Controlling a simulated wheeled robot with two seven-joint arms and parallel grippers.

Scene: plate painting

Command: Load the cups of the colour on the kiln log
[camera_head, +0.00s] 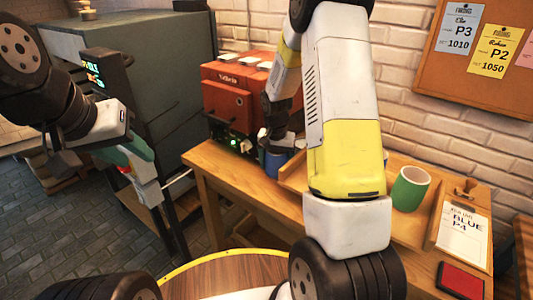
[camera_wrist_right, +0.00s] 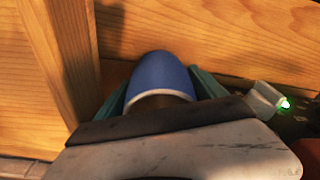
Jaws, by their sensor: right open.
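The kiln log (camera_head: 462,234) is a white card at the right of the bench and reads BLUE P4. A blue cup (camera_head: 276,163) stands beside the small red kiln (camera_head: 238,92), partly hidden by my right arm. My right gripper (camera_head: 283,142) is at this cup. In the right wrist view the blue cup (camera_wrist_right: 160,75) lies between its two open teal fingers; whether they touch it I cannot tell. A green cup (camera_head: 410,188) stands in a wooden tray (camera_head: 427,217). My left gripper (camera_head: 143,165) is by the large grey kiln (camera_head: 160,80); its fingertips are unclear.
A stamp (camera_head: 465,188) stands behind the log, and a red pad (camera_head: 460,280) lies in front. Cards hang on a corkboard (camera_head: 430,55). A round wooden top (camera_head: 225,272) is in the foreground. My right arm hides part of the tray.

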